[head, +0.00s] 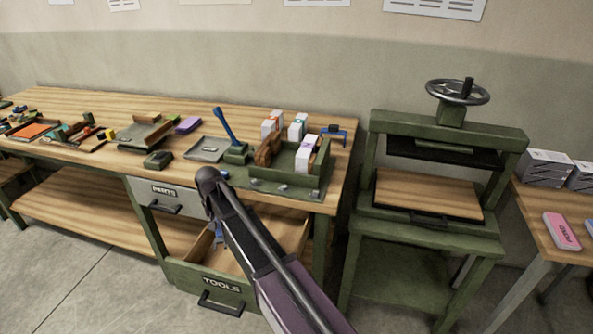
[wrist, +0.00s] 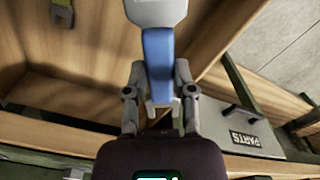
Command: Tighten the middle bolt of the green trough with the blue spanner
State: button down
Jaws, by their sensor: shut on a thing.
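My gripper (wrist: 160,108) is shut on the blue handle of the spanner (wrist: 158,55), whose wide grey head is at the top of the wrist view. The wooden inside of the open tools drawer lies behind and below it. In the head view my arm hides most of the gripper; a bit of blue (head: 218,231) shows at the drawer. The green trough (head: 286,160) stands at the right end of the bench, with white blocks in and behind it. Small pale bolts sit along its front ledge, the middle bolt (head: 283,187) among them.
The tools drawer (head: 222,284) hangs open below the bench. Another tool (wrist: 62,14) lies in it. The parts drawer (head: 165,195) is above left. A blue lever (head: 223,127) rises left of the trough. A green press (head: 445,150) stands right.

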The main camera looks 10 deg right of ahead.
notch_tip(320, 180, up, 22)
jog(key=p, duration=2)
jog(key=shift+f, duration=0.25)
